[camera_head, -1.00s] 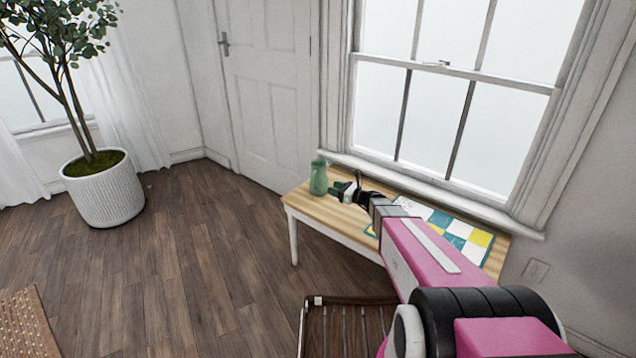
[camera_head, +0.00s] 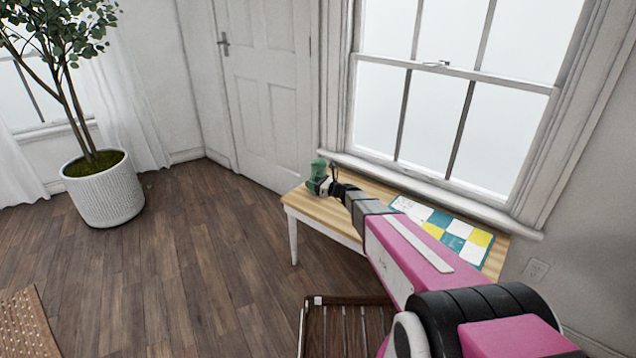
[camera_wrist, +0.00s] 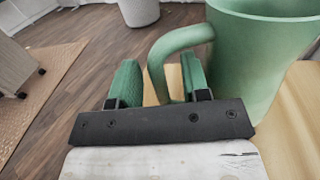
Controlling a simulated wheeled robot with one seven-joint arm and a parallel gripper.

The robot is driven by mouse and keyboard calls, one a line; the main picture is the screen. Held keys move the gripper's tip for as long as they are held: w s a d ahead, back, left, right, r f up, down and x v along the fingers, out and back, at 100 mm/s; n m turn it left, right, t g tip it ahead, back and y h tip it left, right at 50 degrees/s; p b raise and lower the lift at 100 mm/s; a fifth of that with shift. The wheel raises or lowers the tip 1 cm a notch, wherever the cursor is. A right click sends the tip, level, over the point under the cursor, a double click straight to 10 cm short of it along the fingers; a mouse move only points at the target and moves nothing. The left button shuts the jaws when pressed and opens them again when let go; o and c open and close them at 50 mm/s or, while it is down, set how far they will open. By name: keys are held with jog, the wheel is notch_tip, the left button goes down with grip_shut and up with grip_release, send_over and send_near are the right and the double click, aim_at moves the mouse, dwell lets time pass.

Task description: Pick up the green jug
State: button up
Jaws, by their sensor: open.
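The green jug (camera_head: 318,168) stands upright at the left end of the wooden table (camera_head: 312,208). In the wrist view the jug (camera_wrist: 265,55) fills the upper right, with its handle (camera_wrist: 157,70) curving out to the left. My gripper (camera_head: 322,186) is at the jug in the head view and hides part of its lower body. In the wrist view my gripper (camera_wrist: 160,82) is open, with green-padded fingers on either side of the handle. The right finger lies between the handle and the jug's body. I cannot tell whether either finger touches the jug.
A patchwork piece (camera_head: 450,230) in white, yellow and blue lies on the table's right part. A window (camera_head: 450,120) is behind the table. A dark slatted seat (camera_head: 345,325) is in front. A potted tree (camera_head: 105,190) stands at the left, with open floor between.

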aim_at(313, 176)
grip_shut()
jog(key=shift+r, duration=0.15)
jog(key=shift+r, duration=1.85)
jog(key=s+a+r, duration=0.5)
jog(key=a+r, duration=0.2)
jog(key=a, duration=0.3)
jog(key=shift+a, duration=0.2)
dwell(1.3)
